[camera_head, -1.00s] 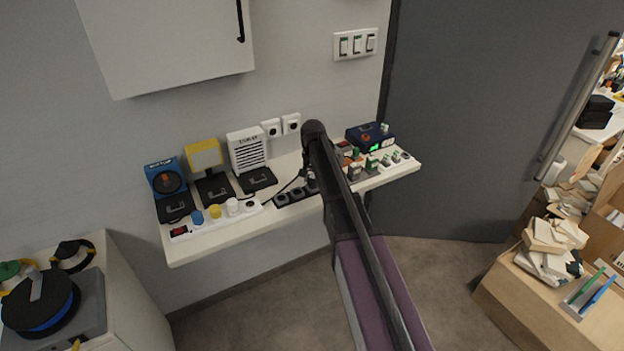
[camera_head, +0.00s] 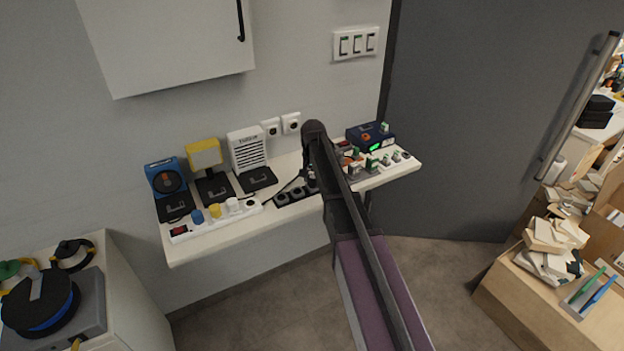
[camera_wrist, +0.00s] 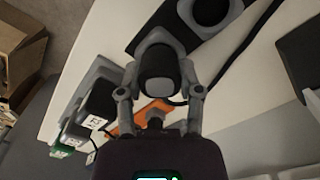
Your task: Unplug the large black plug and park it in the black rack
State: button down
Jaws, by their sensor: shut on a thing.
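In the wrist view my gripper (camera_wrist: 158,75) is shut on the large black plug (camera_wrist: 158,68), with one finger on each side of it. The plug is at a grey-rimmed place on a dark strip; I cannot tell whether it is seated there or just above. The same black strip (camera_head: 282,200) shows in the head view on the shelf, partly behind my arm, with round sockets. I take this strip to be the black rack, but am not sure. A grey-rimmed empty opening (camera_wrist: 210,10) shows beside the plug. My arm hides my gripper in the head view.
Grey plugs with labels (camera_wrist: 97,105) stand close beside my gripper, near an orange piece (camera_wrist: 140,116). A white power strip (camera_head: 180,237) with coloured plugs lies to the left on the shelf (camera_head: 200,250). A dark blue device (camera_head: 370,136) stands behind to the right.

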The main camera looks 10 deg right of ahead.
jog(key=shift+f+b, duration=0.3)
dwell(0.4)
jog(key=shift+c, duration=0.9)
grip_release()
